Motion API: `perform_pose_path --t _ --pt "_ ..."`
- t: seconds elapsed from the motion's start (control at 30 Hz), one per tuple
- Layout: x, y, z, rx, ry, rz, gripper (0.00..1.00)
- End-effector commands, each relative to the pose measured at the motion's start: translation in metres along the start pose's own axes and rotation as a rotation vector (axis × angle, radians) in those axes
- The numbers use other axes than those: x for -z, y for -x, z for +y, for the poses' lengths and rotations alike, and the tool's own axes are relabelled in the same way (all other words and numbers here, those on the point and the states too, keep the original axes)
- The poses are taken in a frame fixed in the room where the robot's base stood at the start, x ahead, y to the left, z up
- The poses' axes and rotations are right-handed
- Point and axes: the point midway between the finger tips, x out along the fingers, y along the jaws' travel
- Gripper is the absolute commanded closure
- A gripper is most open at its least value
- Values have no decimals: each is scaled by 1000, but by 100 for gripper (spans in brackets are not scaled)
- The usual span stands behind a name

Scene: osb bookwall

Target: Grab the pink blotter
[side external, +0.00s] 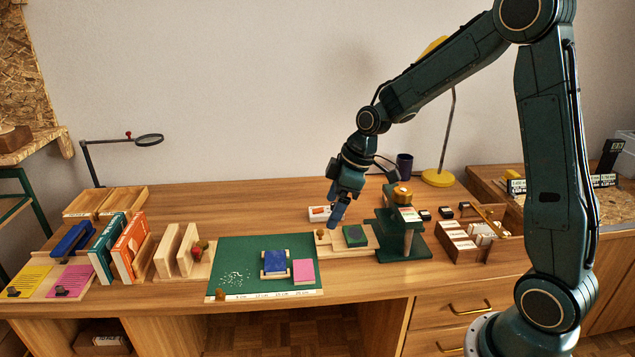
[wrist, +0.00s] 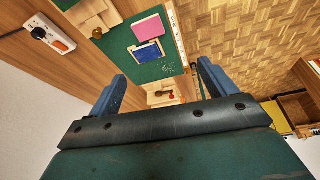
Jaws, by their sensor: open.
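A flat pink block (side external: 303,271) lies on the green cutting mat (side external: 232,255), right of a blue pad in a small wooden frame (side external: 275,262). A pink ruled sheet (side external: 70,282) with a dark object on it lies at the far left. I cannot tell for certain which is the blotter. My gripper (side external: 338,215) is open and empty, pointing down above the back edge of the mat, apart from both pink things. In the wrist view, the pink block (wrist: 150,28) shows beyond the fingers (wrist: 161,87), near the top.
A green stand (side external: 398,243) with a wooden knob is right of the gripper. A white box (side external: 320,213) lies behind the mat. Books (side external: 125,245) and wooden holders (side external: 178,250) stand left of the mat. A lamp arcs behind my arm.

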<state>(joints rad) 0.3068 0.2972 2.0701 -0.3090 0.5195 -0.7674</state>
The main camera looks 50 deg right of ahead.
Motion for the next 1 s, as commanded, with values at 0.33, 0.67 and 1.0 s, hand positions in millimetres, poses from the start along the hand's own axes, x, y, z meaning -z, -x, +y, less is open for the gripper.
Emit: perform_pose_path --t 0.33,0.67,1.0 --pt "-14 -70 36 66 94 30 16" --pt "-19 -89 44 80 122 44 16" --pt "-19 -104 42 82 121 42 16"
